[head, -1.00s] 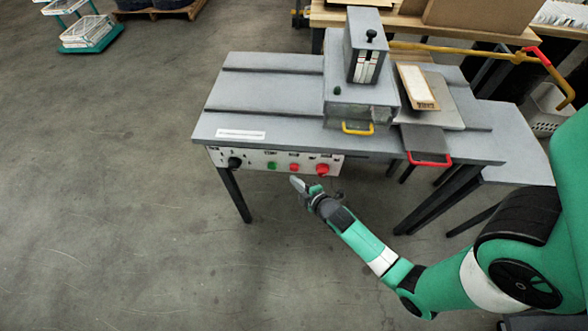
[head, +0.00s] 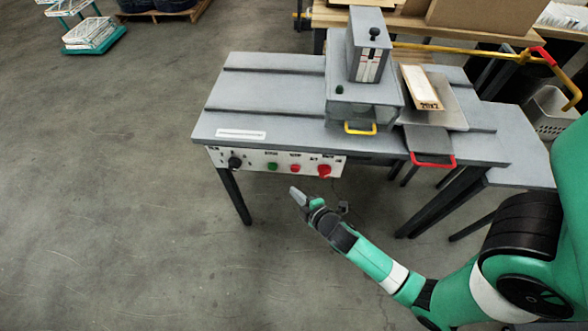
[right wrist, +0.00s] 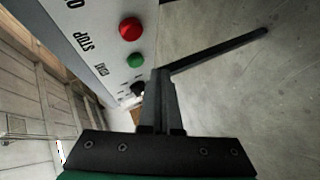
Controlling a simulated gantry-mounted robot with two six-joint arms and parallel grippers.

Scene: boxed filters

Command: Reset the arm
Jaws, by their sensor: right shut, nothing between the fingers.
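My right gripper (head: 298,196) is in the head view, below and in front of the machine table's control panel (head: 258,162). It is shut and empty, with a gap between its fingertips and the panel. In the right wrist view its shut fingers (right wrist: 160,100) point toward the panel's lower edge and a table leg. The panel carries a black knob (head: 235,162), a green button (head: 272,167) and red buttons, the largest red button (head: 324,171) at the right. The right wrist view also shows a red button (right wrist: 130,29) and a green button (right wrist: 135,60). My left gripper is out of view.
The grey machine table (head: 270,90) carries a press-like housing (head: 365,100) with a yellow handle (head: 360,128). A boxed filter (head: 422,88) lies right of it, behind a red-handled plate (head: 432,160).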

